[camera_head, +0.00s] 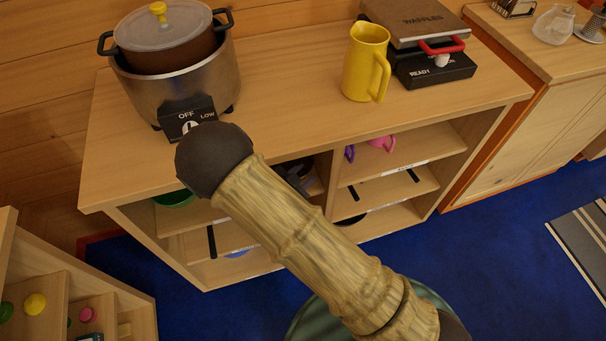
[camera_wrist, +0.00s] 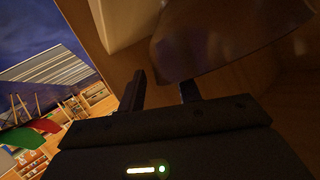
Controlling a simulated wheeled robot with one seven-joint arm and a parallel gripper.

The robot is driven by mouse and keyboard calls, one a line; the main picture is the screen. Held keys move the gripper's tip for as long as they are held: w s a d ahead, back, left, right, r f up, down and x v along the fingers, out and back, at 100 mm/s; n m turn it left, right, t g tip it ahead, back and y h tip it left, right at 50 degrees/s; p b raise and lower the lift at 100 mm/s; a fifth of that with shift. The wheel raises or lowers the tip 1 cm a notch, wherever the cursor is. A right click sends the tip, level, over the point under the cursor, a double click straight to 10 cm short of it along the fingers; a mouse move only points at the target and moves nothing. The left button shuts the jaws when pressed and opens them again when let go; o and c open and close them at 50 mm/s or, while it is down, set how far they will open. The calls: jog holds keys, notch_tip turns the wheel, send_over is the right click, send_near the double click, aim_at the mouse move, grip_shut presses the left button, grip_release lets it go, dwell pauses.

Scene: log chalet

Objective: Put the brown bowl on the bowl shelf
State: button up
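In the wrist view, a dark brown, rounded, glossy thing (camera_wrist: 225,40), apparently the brown bowl, fills the upper middle just beyond the fingers. My gripper (camera_wrist: 163,88) has its two dark fingers apart with a gap between them. I cannot tell whether a finger touches the bowl. In the head view, my arm crosses the front of the wooden shelf unit (camera_head: 270,85) and hides part of its left side. Dark shapes show beside the arm in the left compartment, too obscured to name. A green bowl (camera_head: 175,198) sits on the upper left shelf. Which shelf is the bowl shelf is not readable.
On the unit's top stand a slow cooker (camera_head: 185,88), a yellow pitcher (camera_head: 364,65) and a waffle maker (camera_head: 432,65). Pink (camera_head: 383,143) and purple mugs are on the upper right shelf. Another shelf unit (camera_head: 45,300) is at lower left. Blue floor is open at right.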

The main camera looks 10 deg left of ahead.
jog(key=v, duration=1.1)
jog(key=shift+s+a+p, duration=0.15)
jog(key=shift+s+p, duration=0.15)
jog(key=shift+p, duration=0.15)
